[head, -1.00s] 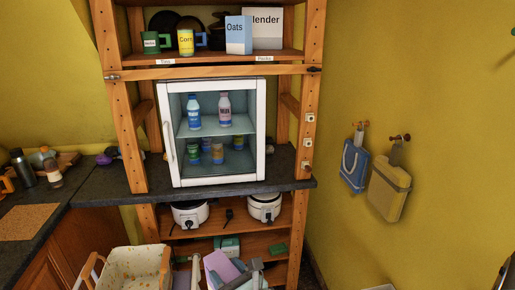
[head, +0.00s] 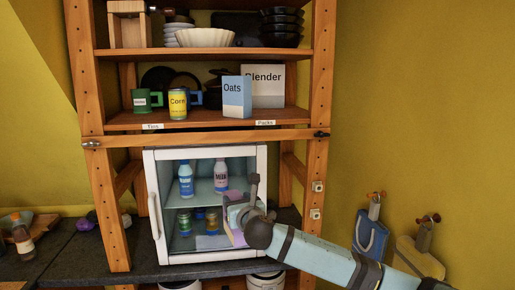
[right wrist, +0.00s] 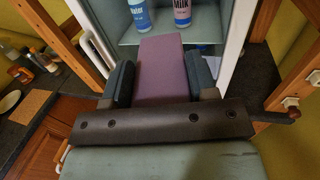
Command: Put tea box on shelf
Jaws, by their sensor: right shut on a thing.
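A plain mauve box, taken as the tea box (right wrist: 160,62), is between the two fingers of my right gripper (right wrist: 163,85) in the right wrist view. No label shows on it. In the head view my right gripper (head: 240,212) is shut on it in front of the small fridge, and the gripper hides much of the box (head: 236,236). The wooden shelf (head: 200,122) above the fridge bears a "Tins" label at left and a "Packs" label at right. My left gripper is out of view.
An oats box (head: 236,98) and a blender box (head: 268,86) stand above "Packs", with some bare board to their right. A green tin mug (head: 141,100) and a yellow corn tin (head: 178,104) stand above "Tins". The fridge (head: 150,200) holds bottles. Wooden posts (head: 318,150) flank the shelf.

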